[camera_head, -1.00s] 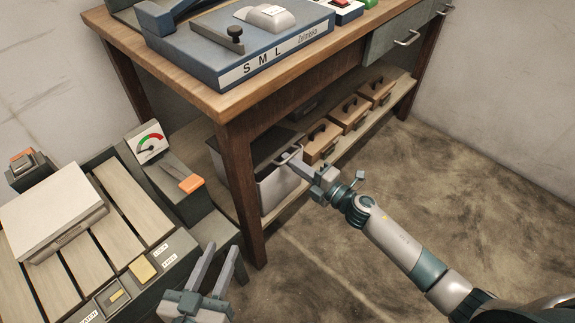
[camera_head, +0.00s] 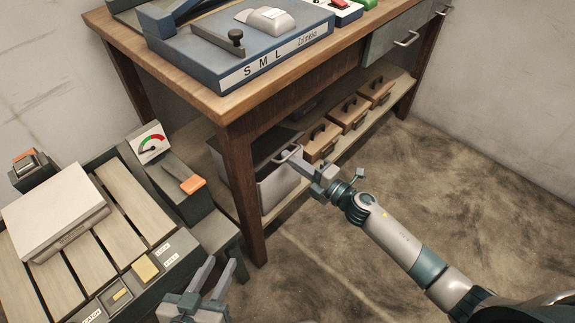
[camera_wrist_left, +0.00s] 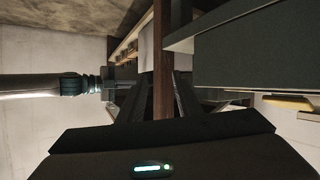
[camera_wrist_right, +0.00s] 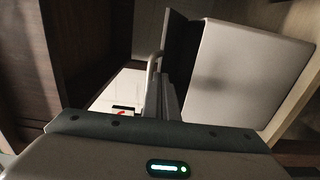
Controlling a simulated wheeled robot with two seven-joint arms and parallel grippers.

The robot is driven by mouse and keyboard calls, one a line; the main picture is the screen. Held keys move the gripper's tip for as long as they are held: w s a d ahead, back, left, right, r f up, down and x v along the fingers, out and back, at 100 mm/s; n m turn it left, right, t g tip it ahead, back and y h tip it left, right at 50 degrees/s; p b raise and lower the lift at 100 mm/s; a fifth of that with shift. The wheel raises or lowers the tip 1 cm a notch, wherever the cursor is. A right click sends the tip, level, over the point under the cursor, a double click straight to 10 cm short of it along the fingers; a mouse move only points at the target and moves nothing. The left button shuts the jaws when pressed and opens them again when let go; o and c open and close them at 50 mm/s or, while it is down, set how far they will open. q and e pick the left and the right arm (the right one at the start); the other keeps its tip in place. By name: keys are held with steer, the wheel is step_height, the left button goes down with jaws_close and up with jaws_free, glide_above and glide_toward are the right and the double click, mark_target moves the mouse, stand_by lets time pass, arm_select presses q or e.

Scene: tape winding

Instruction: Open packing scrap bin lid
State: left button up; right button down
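The packing scrap bin (camera_head: 280,189) is a light grey box with a dark lid (camera_head: 243,150), on the low shelf under the bench. A pale curved handle (camera_head: 287,154) stands at the lid's front edge. My right gripper (camera_head: 292,158) is at this handle, its fingers close together around it. The right wrist view shows the handle (camera_wrist_right: 152,72) at the fingertips, beside the dark lid (camera_wrist_right: 181,50) and pale bin wall (camera_wrist_right: 245,75). I cannot tell how far the lid is raised. My left gripper (camera_head: 217,272) is open and empty, left of the bench leg.
The wooden bench leg (camera_head: 243,195) stands just left of the bin front. Several brown boxes (camera_head: 320,143) with handles line the shelf to the right. A slatted station (camera_head: 100,255) with a pale box (camera_head: 55,212) is at left. Floor (camera_head: 440,190) at right is clear.

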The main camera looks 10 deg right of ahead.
arm_select(q)
steer(key=s+a+f+g+y+p, duration=0.1)
steer(key=s+a+f+g+p, duration=0.1)
steer(key=s+a+f+g, duration=0.1)
steer(key=shift+s+a+f+g+y, duration=0.15)
steer(key=shift+s+f+g+y, duration=0.15)
steer(key=shift+s+f+g, duration=0.75)
stand_by(0.7)
steer(key=shift+w+f+t, duration=0.1)
steer(key=shift+f+t, duration=0.05)
steer(key=shift+t, duration=0.1)
